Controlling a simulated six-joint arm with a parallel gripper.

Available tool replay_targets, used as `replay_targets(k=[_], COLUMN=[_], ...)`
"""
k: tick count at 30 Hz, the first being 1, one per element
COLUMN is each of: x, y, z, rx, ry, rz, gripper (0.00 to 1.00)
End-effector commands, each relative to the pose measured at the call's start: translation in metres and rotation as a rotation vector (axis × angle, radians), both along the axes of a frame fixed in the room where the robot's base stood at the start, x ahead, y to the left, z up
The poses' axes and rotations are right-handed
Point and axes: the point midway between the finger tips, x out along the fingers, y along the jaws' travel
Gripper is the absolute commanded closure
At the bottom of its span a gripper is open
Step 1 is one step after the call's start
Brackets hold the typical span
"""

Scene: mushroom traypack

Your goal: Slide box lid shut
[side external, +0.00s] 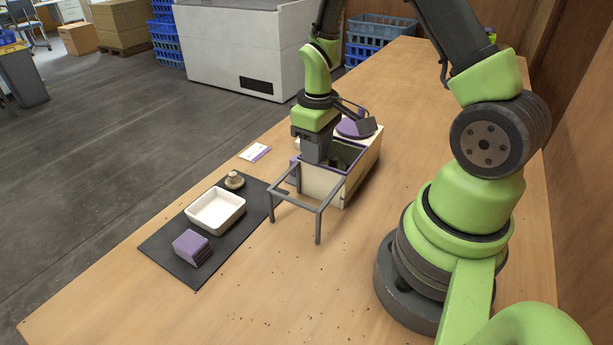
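A cream box (363,165) stands on the wooden table, with a dark opening in the near part of its top. A pale panel with a round purple piece (352,128) on it covers the far part of the top; it appears to be the lid, drawn partly back. A grey open metal frame (319,211) on legs stands against the near end of the box. My gripper (316,158) points down at the left edge of the opening. Its fingertips merge with the dark grey block there, so I cannot tell whether it touches the box or lid, or is open.
A black mat (168,240) left of the box holds a white tray (216,211), a stack of purple cloths (192,248) and a small mushroom-like object (234,180). A white and purple card (255,152) lies behind the mat. The front of the table is clear apart from crumbs.

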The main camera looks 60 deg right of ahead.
Motion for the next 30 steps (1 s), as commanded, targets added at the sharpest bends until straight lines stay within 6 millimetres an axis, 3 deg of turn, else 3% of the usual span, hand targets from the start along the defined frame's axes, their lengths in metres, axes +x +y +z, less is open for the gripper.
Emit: replay_targets(k=[1,2,12,26,30], x=[0.002,0.002,0.0,0.0,0.0], y=[-0.002,-0.002,-0.001,0.001,0.011], z=[0.004,0.007,0.035,0.043,0.068], rx=[-0.005,-0.005,-0.003,-0.003,-0.01], ry=[-0.007,-0.007,-0.003,-0.006,-0.062], rz=[0.007,0.007,0.007,0.005,-0.025], gripper=[0.5,0.43,0.43,0.43,0.43])
